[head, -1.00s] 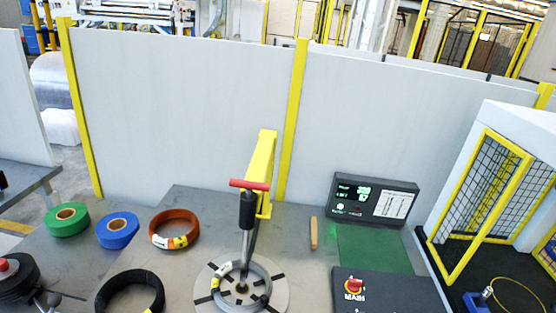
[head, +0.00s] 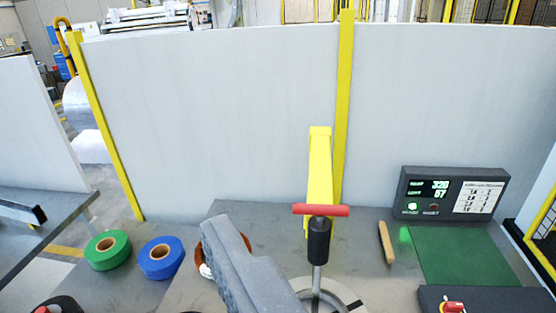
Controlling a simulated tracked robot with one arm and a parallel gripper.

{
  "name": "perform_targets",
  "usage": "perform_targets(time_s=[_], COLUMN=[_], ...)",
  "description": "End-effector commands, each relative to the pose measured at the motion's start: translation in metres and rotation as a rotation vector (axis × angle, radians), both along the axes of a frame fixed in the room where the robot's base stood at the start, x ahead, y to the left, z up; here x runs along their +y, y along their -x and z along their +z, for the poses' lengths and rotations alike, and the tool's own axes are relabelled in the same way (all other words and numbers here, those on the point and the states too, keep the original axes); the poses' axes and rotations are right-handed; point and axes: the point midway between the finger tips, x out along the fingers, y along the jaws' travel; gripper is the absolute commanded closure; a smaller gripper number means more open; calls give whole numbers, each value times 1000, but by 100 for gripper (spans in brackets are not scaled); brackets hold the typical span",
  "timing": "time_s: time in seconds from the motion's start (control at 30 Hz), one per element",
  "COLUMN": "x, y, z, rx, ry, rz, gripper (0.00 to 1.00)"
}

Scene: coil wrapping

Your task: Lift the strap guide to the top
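The strap guide looks to be the upright rod with a black grip and a red crossbar (head: 320,211). It stands in front of the yellow post arm, over a pale round plate with a ring-shaped coil (head: 338,300). The plate is cut off at the bottom edge. A grey part of my gripper (head: 240,262) reaches up from the bottom, left of the rod, with a visible gap to the red bar. Its fingertips cannot be made out, so I cannot tell if it is open or shut.
A green roll (head: 107,262) and a blue roll (head: 160,268) lie at the left. An orange-brown coil (head: 206,250) is partly hidden behind my gripper. A wooden stick (head: 386,242), a lit display (head: 452,193) and a green mat (head: 475,262) are at the right.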

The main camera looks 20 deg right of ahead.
Motion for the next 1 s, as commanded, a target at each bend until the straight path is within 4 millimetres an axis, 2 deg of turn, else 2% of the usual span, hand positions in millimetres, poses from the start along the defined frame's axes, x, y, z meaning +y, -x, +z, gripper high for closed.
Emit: perform_targets(time_s=[0.03, 0.1, 0.17, 0.2, 0.27, 0.33, 0.5, 0.63, 0.83, 1.0], x=[-7, -21, -36, -48, -67, -89, -136, -158, -172, -182], y=[-24, -51, -71, -84, -98, -111, -119, -116, -117, -132], z=[-11, -30, -46, -60, -80, -109, -168, -197, -210, -211], rx=[-11, -36, -58, -66, -78, -76, -53, -30, -21, -19], ry=[-20, -35, -45, -47, -44, -31, 28, 71, 95, 95], rz=[-21, -68, -121, -163, -235, -323, -515, -609, -657, -655], gripper=[0, 0, 0, 0, 0, 0, 0, 0, 0, 0])
